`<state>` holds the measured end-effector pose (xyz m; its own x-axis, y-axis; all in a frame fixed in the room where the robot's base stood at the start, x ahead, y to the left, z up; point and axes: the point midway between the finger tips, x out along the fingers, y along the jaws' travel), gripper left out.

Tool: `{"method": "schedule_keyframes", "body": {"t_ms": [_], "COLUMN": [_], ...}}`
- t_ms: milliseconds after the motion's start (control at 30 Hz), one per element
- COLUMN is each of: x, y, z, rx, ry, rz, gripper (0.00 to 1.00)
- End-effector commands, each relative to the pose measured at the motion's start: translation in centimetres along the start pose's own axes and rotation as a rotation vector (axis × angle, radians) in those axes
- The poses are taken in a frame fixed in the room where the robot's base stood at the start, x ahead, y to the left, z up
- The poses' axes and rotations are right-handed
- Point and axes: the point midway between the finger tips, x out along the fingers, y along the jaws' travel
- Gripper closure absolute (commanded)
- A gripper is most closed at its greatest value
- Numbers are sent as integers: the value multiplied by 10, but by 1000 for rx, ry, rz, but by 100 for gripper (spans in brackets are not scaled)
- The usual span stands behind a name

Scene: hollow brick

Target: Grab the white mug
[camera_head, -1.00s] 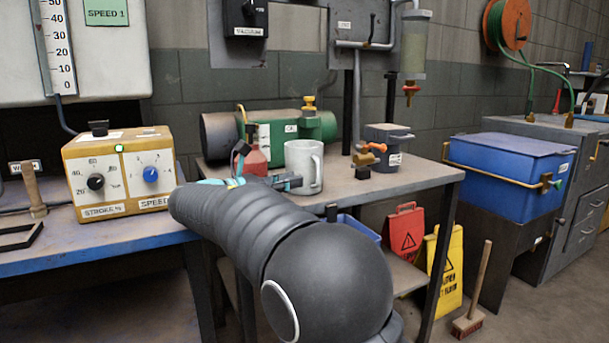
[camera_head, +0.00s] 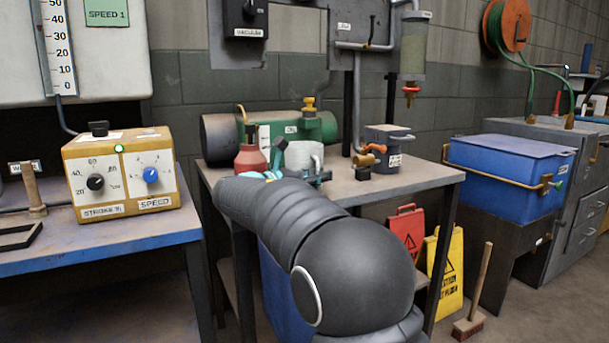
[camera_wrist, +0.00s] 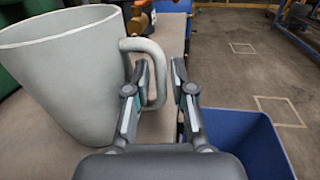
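The white mug (camera_head: 303,154) stands upright on the middle bench. My arm and gripper hide its lower part in the head view. In the wrist view the mug (camera_wrist: 65,75) fills the left side, with its handle pointing right. My gripper (camera_wrist: 160,75) is open, its two fingers apart. The handle's outer bar shows between them: the left finger overlaps the handle's opening, and the right finger is outside the handle with a gap. I cannot tell whether the left finger reaches through the loop or touches it.
A red bottle (camera_head: 250,157) stands left of the mug. A blue bin (camera_wrist: 245,140) is below the bench edge.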

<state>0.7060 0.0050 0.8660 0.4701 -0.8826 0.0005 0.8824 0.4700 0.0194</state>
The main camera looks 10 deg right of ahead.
Motion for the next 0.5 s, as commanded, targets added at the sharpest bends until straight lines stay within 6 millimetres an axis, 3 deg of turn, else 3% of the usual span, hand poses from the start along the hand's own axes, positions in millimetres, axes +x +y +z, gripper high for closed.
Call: {"method": "schedule_keyframes", "body": {"t_ms": [33, 133, 500], "x": [0, 0, 0], "y": [0, 0, 0], "z": [0, 0, 0], "rx": [0, 0, 0], "ry": [0, 0, 0], "rz": [0, 0, -1], "gripper": [77, 100, 100]}}
